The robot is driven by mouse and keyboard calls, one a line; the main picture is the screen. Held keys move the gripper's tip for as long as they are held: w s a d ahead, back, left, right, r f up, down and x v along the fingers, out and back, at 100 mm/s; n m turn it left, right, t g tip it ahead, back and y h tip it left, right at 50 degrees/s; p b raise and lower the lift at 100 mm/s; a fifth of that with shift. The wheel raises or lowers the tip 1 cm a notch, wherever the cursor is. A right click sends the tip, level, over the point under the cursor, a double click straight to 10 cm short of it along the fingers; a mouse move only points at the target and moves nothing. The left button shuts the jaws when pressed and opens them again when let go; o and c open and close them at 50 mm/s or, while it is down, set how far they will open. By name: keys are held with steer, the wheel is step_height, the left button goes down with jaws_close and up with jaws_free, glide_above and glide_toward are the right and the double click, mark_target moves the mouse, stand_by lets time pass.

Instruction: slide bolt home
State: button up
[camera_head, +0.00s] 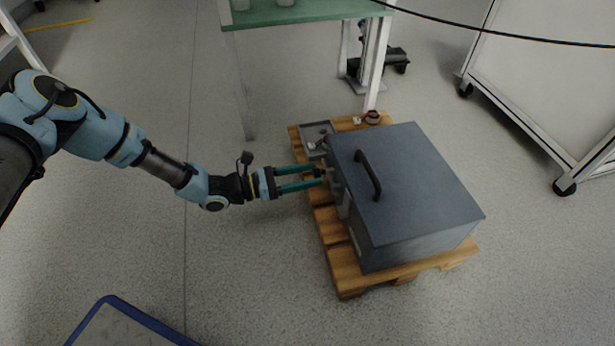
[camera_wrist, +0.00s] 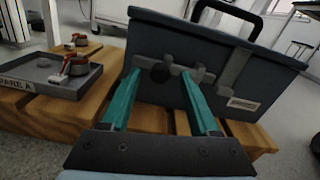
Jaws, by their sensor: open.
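The blue-grey box (camera_head: 430,190) sits on the wooden pallet, with a black handle (camera_head: 368,174) on its top. In the wrist view its side (camera_wrist: 215,55) carries a small slide bolt (camera_wrist: 178,68), with a dark round knob (camera_wrist: 160,73) and grey metal brackets. My gripper (camera_head: 321,175) is level with this side, its two teal fingers pointing at the bolt. In the wrist view my gripper (camera_wrist: 160,75) is open, with the knob showing between the fingertips. I cannot tell whether a fingertip touches the bolt, or how far the bolt is slid.
The wooden pallet (camera_head: 345,270) stands on the grey floor. A grey tray (camera_wrist: 45,85) marked "SPARE A" lies beside the box with a copper-coloured part (camera_wrist: 75,66) in it. Another such part (camera_head: 373,117) sits on the pallet. A green-topped table (camera_head: 300,14) stands behind.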

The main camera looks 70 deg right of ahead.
jaws_close()
stand_by(0.6)
stand_by(0.9)
